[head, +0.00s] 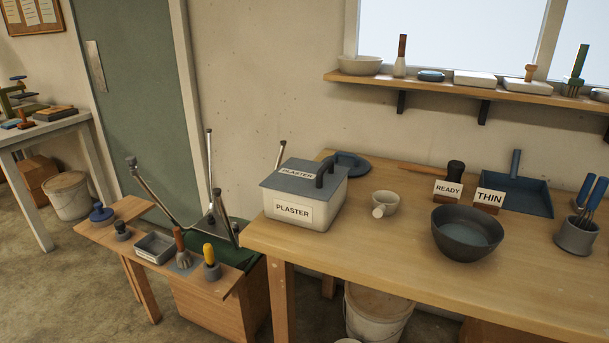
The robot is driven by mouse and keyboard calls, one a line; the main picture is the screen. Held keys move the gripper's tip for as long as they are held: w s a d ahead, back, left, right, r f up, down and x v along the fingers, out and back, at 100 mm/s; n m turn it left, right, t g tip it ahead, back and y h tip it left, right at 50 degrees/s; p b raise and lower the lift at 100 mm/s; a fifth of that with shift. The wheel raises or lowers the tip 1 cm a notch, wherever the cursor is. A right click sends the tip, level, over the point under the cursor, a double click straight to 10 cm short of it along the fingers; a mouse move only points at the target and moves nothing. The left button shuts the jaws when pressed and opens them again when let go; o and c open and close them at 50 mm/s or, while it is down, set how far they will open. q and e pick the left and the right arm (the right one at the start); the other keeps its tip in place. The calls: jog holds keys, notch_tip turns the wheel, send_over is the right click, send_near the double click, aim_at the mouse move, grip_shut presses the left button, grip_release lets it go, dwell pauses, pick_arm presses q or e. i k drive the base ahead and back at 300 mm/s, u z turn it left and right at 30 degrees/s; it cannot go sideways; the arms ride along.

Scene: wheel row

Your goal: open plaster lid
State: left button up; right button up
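The plaster tub (335,194) is a white box with a PLASTER label on its front. It stands at the left end of the wooden workbench. Its flat blue-grey lid (283,181) lies on top, closed as far as I can see, with a second PLASTER label. A dark arched handle (326,168) rises from the lid's right part. The tub's inside is hidden. Neither of my grippers shows in the head view.
Right of the tub on the workbench (360,255) are a blue disc (352,164), a white cup (385,203), a dark bowl (467,233), and READY (448,188) and THIN (489,198) cards. A low tool bench (145,212) and upturned metal legs (150,189) stand left.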

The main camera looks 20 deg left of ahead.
aim_at(313, 180)
jog(key=u, duration=2.5)
jog(key=i, duration=1.8)
jog(key=z, duration=2.55)
